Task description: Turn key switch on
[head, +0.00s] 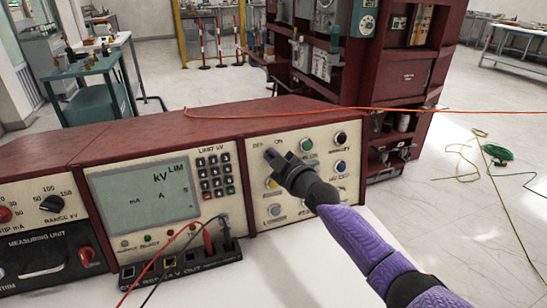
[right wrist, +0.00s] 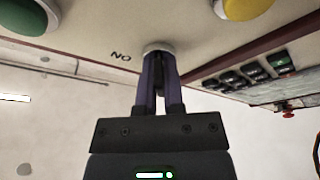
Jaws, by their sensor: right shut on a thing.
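The key switch sits on the cream right-hand panel (head: 258,200) of the red console, just under its OFF and ON labels. My right gripper (head: 271,157) reaches the panel there and covers the switch in the head view. In the right wrist view its two purple fingers (right wrist: 158,85) are closed at the pale round collar of the key switch (right wrist: 158,46). The part between the fingertips is hidden, so the key's angle cannot be told. The ON label shows upside down beside the collar. My left gripper is not in view.
Close to the switch are a green button (head: 306,144), a black knob (head: 340,138), a blue button (head: 341,166) and a yellow button (right wrist: 245,8). Left of the panel are a display (head: 143,197) and a keypad (head: 215,175). Red and black leads plug in below.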

